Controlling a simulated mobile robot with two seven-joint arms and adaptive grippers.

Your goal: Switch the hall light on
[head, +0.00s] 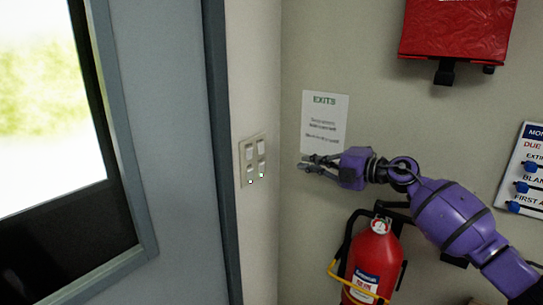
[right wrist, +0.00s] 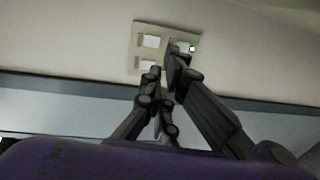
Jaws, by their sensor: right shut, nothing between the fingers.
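A pale switch plate (head: 254,163) is on the narrow wall beside the door frame. It has two rockers above and smaller parts below, with two small lit green-white spots at its lower edge. My right gripper (head: 304,163) is shut and empty, to the right of the plate, with a visible gap in the head view. Its fingers (right wrist: 170,68) overlap the plate in the wrist view. My left gripper is not in view.
A grey door (head: 170,150) with a bright window is at the left. An exits notice (head: 325,115) hangs behind my gripper. A red fire extinguisher (head: 373,255) is below my arm, and a red pouch (head: 458,28) hangs above it. A sign board (head: 528,160) is at the right.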

